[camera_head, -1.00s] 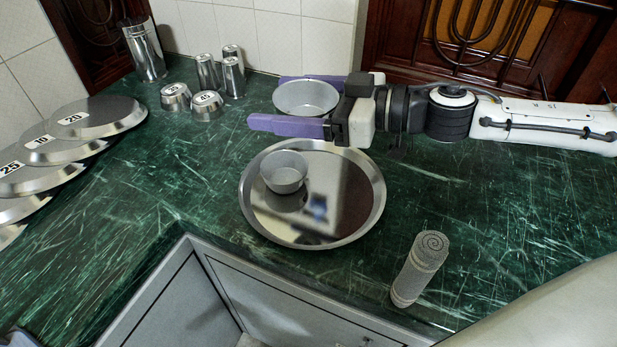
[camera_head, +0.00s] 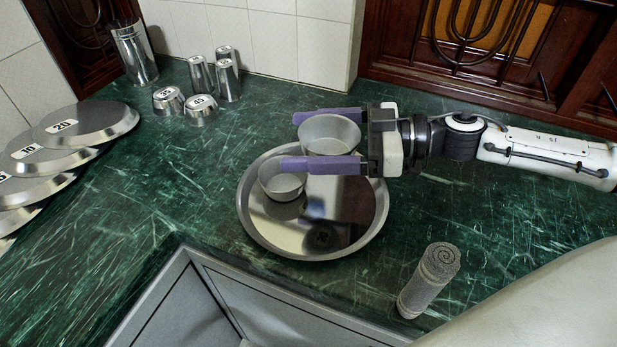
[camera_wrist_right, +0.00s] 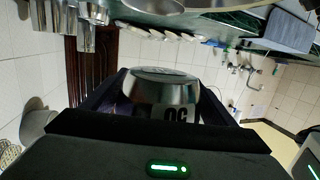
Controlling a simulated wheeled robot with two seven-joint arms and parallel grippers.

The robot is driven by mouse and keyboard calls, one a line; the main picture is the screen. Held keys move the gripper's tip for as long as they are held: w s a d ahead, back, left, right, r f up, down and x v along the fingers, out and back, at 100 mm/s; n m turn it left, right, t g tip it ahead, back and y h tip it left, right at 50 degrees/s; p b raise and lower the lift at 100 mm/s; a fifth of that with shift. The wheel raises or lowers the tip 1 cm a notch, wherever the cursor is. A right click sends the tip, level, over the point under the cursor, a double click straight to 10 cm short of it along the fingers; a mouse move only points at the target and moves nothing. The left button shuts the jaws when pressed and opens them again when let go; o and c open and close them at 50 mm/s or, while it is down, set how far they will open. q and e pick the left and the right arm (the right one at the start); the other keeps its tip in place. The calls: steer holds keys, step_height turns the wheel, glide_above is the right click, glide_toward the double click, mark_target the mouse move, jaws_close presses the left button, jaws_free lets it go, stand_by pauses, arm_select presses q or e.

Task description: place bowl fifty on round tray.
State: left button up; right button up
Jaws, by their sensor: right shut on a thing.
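Bowl fifty (camera_head: 329,128), a grey metal bowl, is held between the purple fingers of my right gripper (camera_head: 290,141). In the right wrist view the bowl (camera_wrist_right: 165,92) shows its "50" label between the fingers. In the head view it overlaps the back part of the round tray (camera_head: 262,240); its exact height over the tray is hard to tell. The tray is shiny metal and lies on the green counter. A smaller metal bowl (camera_head: 281,182) sits on the tray's left part, partly covered by my near finger.
Small labelled bowls (camera_head: 168,101) and metal cups (camera_head: 201,73) stand at the back left. Stacked numbered plates (camera_head: 95,122) lie at the left. A grey patterned cylinder (camera_head: 428,280) stands front right. The counter left of the tray is clear.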

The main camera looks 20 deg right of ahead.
steer(key=shift+f+b, duration=0.5)
steer(key=shift+f, duration=3)
steer(key=shift+f, duration=0.55)
steer(key=shift+f, duration=0.1)
steer(key=o, duration=1)
steer(key=shift+o, duration=0.2)
